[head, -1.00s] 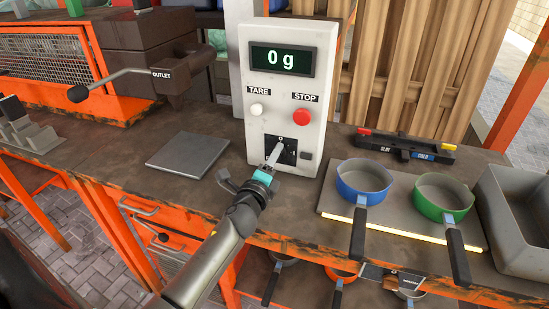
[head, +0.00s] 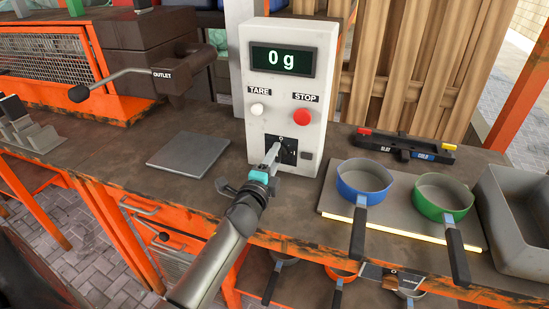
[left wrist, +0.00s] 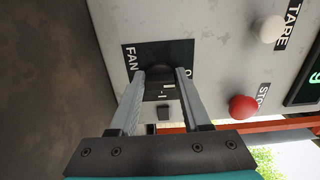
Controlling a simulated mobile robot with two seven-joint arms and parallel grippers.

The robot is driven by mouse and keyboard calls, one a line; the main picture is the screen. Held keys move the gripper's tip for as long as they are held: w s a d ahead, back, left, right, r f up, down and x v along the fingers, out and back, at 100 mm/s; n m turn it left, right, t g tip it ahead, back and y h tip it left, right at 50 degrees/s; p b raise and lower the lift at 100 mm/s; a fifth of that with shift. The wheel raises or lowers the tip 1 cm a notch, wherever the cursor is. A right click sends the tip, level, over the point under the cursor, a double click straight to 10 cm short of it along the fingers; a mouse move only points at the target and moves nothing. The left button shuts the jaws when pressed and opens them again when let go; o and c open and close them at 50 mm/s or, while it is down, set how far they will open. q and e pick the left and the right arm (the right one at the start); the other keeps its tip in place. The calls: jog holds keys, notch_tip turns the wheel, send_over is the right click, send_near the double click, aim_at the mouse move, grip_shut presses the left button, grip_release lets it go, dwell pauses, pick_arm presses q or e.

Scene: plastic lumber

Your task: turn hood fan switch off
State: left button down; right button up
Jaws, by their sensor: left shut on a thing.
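The fan switch is a dark knob (left wrist: 161,78) on a black square plate (head: 290,146), low on the front of a pale control box (head: 285,110). The left wrist view shows "FAN" on one side of the plate and an "O" mark on the other. My left gripper (head: 274,153) reaches the plate from the front left, and its two fingers (left wrist: 162,78) are shut on the knob, one on each side. The fingers partly hide the knob, so its exact angle is unclear. My right gripper is not in view.
Above the switch are a white TARE button (head: 257,109), a red STOP button (head: 302,117) and a display (head: 281,60) reading 0 g. A grey plate (head: 188,154) lies left. Blue (head: 365,180) and green (head: 443,197) pans stand right. An outlet arm (head: 178,78) juts out behind left.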

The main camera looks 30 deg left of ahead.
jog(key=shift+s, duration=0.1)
pick_arm(q)
jog(key=shift+c, duration=2.4)
grip_release()
jog(key=shift+o, duration=0.6)
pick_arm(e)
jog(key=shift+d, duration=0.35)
